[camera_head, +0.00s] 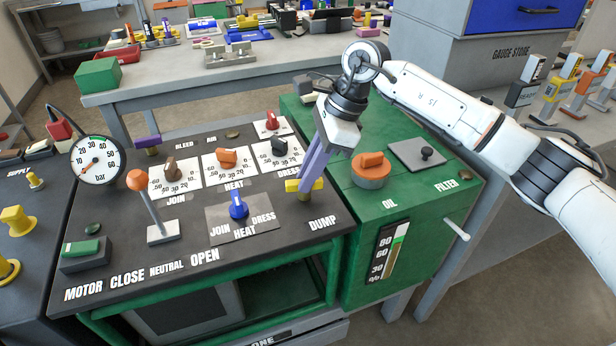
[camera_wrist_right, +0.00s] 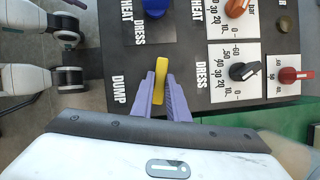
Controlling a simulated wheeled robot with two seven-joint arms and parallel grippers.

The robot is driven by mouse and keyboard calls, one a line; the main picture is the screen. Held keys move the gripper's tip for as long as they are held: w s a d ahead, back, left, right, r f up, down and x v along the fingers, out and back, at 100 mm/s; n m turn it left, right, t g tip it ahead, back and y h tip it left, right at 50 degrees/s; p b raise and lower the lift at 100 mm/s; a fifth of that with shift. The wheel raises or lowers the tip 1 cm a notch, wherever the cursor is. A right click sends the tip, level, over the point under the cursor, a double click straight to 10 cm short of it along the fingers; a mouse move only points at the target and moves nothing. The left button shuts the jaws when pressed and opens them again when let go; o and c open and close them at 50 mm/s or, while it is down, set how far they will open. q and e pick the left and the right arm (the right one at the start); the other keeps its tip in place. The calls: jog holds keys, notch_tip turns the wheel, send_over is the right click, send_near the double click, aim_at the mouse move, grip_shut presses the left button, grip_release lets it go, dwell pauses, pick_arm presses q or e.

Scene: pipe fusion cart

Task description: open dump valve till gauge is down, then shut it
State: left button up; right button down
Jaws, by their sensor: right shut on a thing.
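The yellow dump valve handle (camera_head: 293,186) is on the dark panel beside the DUMP label, lying roughly crosswise in the head view. My right gripper (camera_head: 308,182) comes down from above with its purple fingers shut on the handle. In the right wrist view, the handle (camera_wrist_right: 161,68) stands between the two fingertips. The round bar gauge (camera_head: 97,160) is at the panel's left; its orange needle points to the lower left, but the exact reading is too small to tell. My left gripper is not in view.
Left of the handle are a blue selector knob (camera_head: 238,206) and an orange-topped lever (camera_head: 138,181). Dial knobs, such as the black one (camera_head: 279,147), stand behind. The green oil unit (camera_head: 420,220) with an orange cap (camera_head: 371,168) is at the right.

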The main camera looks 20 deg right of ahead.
jog(key=shift+w+n+g, duration=0.15)
jog(key=shift+n+g, duration=0.25)
jog(key=shift+n, duration=0.8)
jog(key=shift+b, duration=0.3)
jog(key=c, duration=1.7)
grip_release()
jog(key=v, duration=1)
jog(key=shift+r, duration=0.2)
